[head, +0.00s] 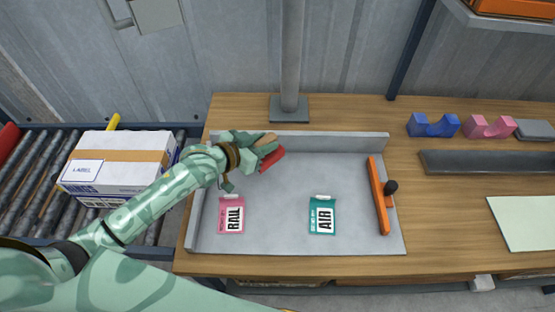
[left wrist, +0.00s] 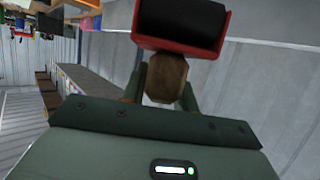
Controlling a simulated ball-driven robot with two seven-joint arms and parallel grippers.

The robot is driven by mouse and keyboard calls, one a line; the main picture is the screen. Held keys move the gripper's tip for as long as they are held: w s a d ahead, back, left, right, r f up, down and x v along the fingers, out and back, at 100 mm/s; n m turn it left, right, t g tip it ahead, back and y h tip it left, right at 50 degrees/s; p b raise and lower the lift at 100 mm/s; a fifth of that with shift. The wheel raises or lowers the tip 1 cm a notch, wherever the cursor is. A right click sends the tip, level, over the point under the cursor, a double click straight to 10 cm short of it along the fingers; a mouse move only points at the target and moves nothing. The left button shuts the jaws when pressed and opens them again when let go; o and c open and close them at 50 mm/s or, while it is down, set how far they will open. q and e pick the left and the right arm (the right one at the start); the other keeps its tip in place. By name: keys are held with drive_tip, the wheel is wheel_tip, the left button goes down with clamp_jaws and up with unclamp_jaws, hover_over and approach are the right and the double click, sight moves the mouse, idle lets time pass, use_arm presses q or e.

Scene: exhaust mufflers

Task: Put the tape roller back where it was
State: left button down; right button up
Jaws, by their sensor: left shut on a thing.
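The tape roller has a red body (head: 271,159) and a tan handle. My left gripper (head: 258,146) is shut on the handle, over the back left part of the grey tray (head: 290,210). In the left wrist view the tape roller (left wrist: 180,42) shows a red frame, a black roller and a brown handle (left wrist: 165,76) between the fingers. Whether it touches the tray cannot be told. My right gripper is not in view.
A pink RAIL tag (head: 232,215) and a teal AIR tag (head: 322,216) lie in the tray. An orange bar with a black knob (head: 378,195) stands at its right. Blue (head: 433,125) and pink (head: 489,126) cradles stand back right. A taped carton (head: 120,163) sits on rollers left.

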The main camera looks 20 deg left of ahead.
sight(277, 157)
use_arm(q)
drive_tip(key=f, duration=0.1)
drive_tip(key=w+d+f+b, duration=0.1)
drive_tip(key=f, duration=0.1)
drive_tip(key=w+d+f, duration=0.1)
drive_tip(key=shift+w+d+f, duration=0.1)
drive_tip(key=shift+f, duration=0.15)
drive_tip(key=f+b, duration=0.1)
drive_tip(key=f, duration=0.1)
drive_tip(key=f+b, duration=0.1)
drive_tip(key=f, duration=0.1)
drive_tip(key=shift+w+d, duration=0.2)
drive_tip(key=shift+r, duration=0.2)
drive_tip(key=shift+f, duration=0.1)
drive_tip(key=c, duration=1.1)
unclamp_jaws()
